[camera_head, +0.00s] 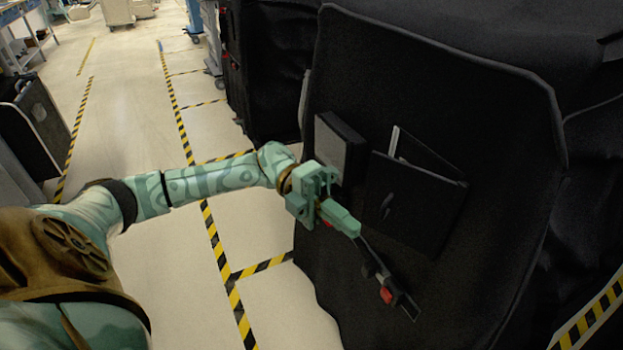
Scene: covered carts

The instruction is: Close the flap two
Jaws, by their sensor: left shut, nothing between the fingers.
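A large black fabric flap (450,90) hangs over the cart at the right and fills much of the view. My left gripper (350,226) is shut and empty. My right gripper is not in view. No label shows which flap is two.
Another black covered cart (275,60) stands behind, at the top middle. A dark case (32,125) stands at the far left. The pale floor (125,130) with yellow-black tape lines (180,120) is clear between them.

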